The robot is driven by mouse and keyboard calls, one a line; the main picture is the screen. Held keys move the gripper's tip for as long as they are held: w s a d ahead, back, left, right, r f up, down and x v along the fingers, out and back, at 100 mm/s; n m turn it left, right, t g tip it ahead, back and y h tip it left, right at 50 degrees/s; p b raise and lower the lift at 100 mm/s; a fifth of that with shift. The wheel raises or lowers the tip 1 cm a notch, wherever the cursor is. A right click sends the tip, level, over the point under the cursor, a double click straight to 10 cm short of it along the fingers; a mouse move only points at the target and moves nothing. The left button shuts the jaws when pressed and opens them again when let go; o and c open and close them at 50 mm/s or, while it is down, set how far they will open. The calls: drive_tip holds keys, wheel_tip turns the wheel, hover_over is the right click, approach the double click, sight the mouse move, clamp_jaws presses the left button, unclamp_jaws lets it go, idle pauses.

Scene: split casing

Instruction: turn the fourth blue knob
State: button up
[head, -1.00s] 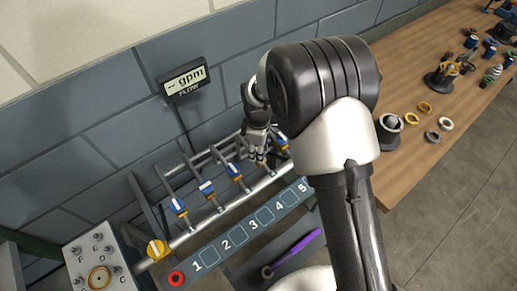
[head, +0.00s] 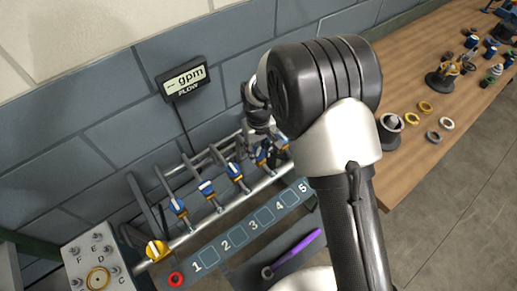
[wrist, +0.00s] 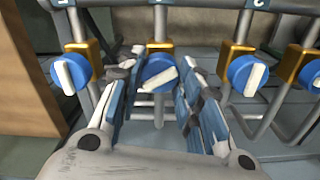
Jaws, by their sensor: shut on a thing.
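A row of blue knobs with white bars sits on a pipe in the head view, above a panel numbered 1 to 5 (head: 252,224). The fourth blue knob (head: 262,157) is by number 4, partly covered by my gripper (head: 264,142). In the wrist view this knob (wrist: 158,73) is between the two fingers of my gripper (wrist: 160,76), which is shut on it. Its white bar lies at a slant, nearer level than the bars of the left neighbour knob (wrist: 70,73) and the right neighbour knob (wrist: 246,75), which stand steeper.
A purple-handled tool (head: 292,252) lies below the panel. A wooden table (head: 425,180) with loose parts is at right.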

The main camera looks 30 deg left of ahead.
sight(258, 150)
drive_tip(key=m, duration=0.6)
drive_tip(key=shift+m, duration=0.3)
idle(0.4)
drive_tip(key=o, duration=1.1)
wheel_tip(258, 150, up, 12)
drive_tip(key=shift+r, duration=0.1)
idle(0.3)
